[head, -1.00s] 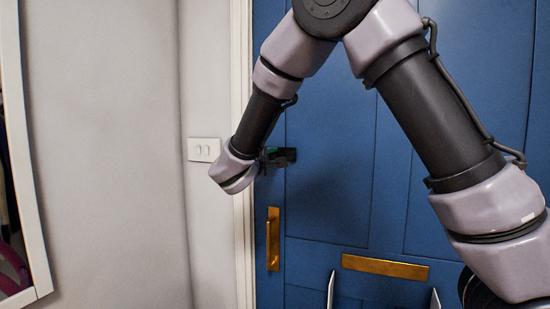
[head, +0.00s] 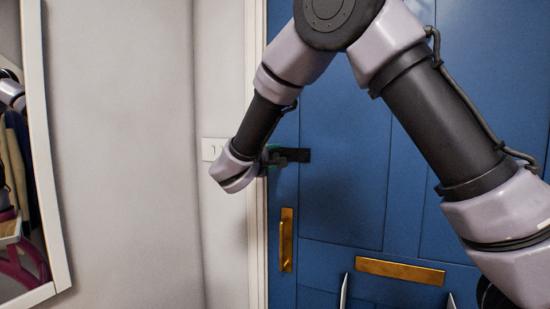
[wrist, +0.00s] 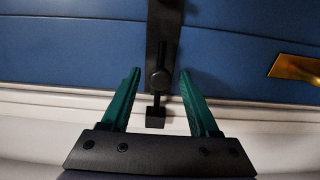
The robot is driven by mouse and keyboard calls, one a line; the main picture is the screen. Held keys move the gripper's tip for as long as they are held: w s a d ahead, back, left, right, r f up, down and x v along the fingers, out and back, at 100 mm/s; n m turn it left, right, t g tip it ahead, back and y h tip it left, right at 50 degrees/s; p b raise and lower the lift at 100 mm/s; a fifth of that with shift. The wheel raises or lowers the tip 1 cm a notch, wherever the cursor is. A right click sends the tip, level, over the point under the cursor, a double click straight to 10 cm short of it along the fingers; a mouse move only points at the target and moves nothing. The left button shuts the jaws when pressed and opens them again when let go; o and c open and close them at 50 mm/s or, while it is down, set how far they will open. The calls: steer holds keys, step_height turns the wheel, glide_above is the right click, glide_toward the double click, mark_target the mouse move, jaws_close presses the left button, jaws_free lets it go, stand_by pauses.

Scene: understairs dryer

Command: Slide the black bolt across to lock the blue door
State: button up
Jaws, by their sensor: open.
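The blue door (head: 340,120) fills the right of the head view. The black bolt (head: 298,155) sits across its left edge, partly behind my gripper (head: 268,160). In the wrist view the bolt's dark plate (wrist: 164,25) runs down the picture, with a round knob (wrist: 159,79) on its rod. A small black keeper block (wrist: 155,118) is on the white frame beyond the door edge. The rod reaches close to the keeper; I cannot tell whether it is inside. My gripper's green fingers (wrist: 160,73) are open, one either side of the knob, with a gap on both sides.
The white door frame (head: 257,90) borders the grey wall (head: 125,150). A light switch (head: 212,149) is beside my wrist. A brass handle (head: 287,240) and brass letter plate (head: 400,270) are lower on the door. A white-framed mirror (head: 50,150) stands at far left.

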steer(key=v, duration=1)
steer(key=shift+s, duration=0.15)
steer(key=s+d+f+m+g+h, duration=0.15)
steer(key=d+m+g, duration=0.8)
steer(key=d, duration=1.75)
steer(key=s+d+r+m+y, duration=0.2)
steer(key=s+d+m+y, duration=0.1)
steer(key=s, duration=0.5)
steer(key=s+d+r+m+y, duration=0.2)
steer(key=s+d+m+y, duration=0.2)
steer(key=s, duration=0.4)
steer(key=shift+s+d+m+y, duration=0.3)
steer(key=shift+m+y, duration=0.55)
steer(key=shift+y, duration=0.5)
steer(key=shift+r, duration=0.15)
